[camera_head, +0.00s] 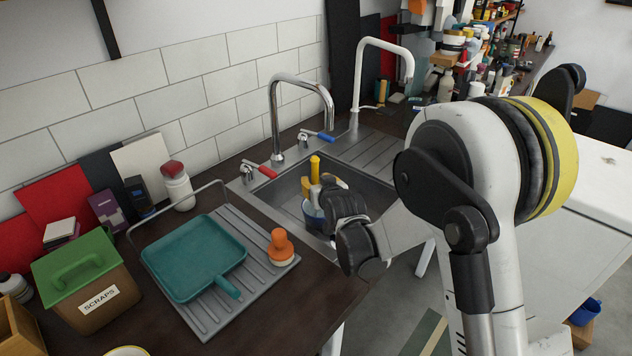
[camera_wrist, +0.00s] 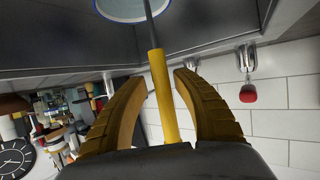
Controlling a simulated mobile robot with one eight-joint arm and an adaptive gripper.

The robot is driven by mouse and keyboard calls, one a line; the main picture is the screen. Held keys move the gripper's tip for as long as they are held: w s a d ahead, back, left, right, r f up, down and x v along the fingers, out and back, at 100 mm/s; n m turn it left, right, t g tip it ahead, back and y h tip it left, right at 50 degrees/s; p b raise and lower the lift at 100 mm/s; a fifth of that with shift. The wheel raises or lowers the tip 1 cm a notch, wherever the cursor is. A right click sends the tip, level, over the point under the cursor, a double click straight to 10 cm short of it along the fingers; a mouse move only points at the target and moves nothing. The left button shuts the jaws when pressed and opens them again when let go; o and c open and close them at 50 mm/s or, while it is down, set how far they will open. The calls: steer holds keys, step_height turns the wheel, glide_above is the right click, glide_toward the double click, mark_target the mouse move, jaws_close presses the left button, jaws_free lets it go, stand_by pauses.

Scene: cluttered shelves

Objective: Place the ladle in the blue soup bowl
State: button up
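The ladle has a yellow handle (camera_wrist: 163,95) and a thin metal stem. In the head view the handle (camera_head: 315,167) stands roughly upright above the sink. My gripper (camera_head: 325,186) is at the sink, its yellow fingers either side of the handle. In the wrist view my gripper (camera_wrist: 160,76) shows gaps between both fingers and the handle, so it looks open around it. The blue bowl (camera_head: 313,217) is low in the sink, partly hidden by my gripper; its pale inside and blue rim show in the wrist view (camera_wrist: 122,12). The ladle's head is out of sight.
A metal sink (camera_head: 290,190) has a tall faucet (camera_head: 273,115) behind it and red and blue tap handles. A teal pan (camera_head: 195,255) and an orange scrubber (camera_head: 281,246) lie on the drainer at left. A green-lidded scraps box (camera_head: 85,285) stands further left.

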steer(key=s+d+r+m+g+h+p, duration=0.1)
steer(key=s+d+r+p, duration=0.1)
steer(key=s+d+r, duration=0.6)
steer(key=s+d+r+m+g+h+p, duration=0.1)
steer(key=s+d+r+p, duration=0.1)
steer(key=s+d+r, duration=0.6)
steer(key=s+d+f+m+g+h, duration=0.1)
steer(key=s+d+g, duration=0.1)
steer(key=s, duration=0.8)
steer(key=s+d+f+g+h, duration=0.1)
steer(key=s+d, duration=0.4)
steer(key=s, duration=0.6)
steer(key=shift+s+d+f+m+g, duration=0.15)
steer(key=shift+s+d+m+g, duration=0.15)
steer(key=shift+m+g, duration=0.1)
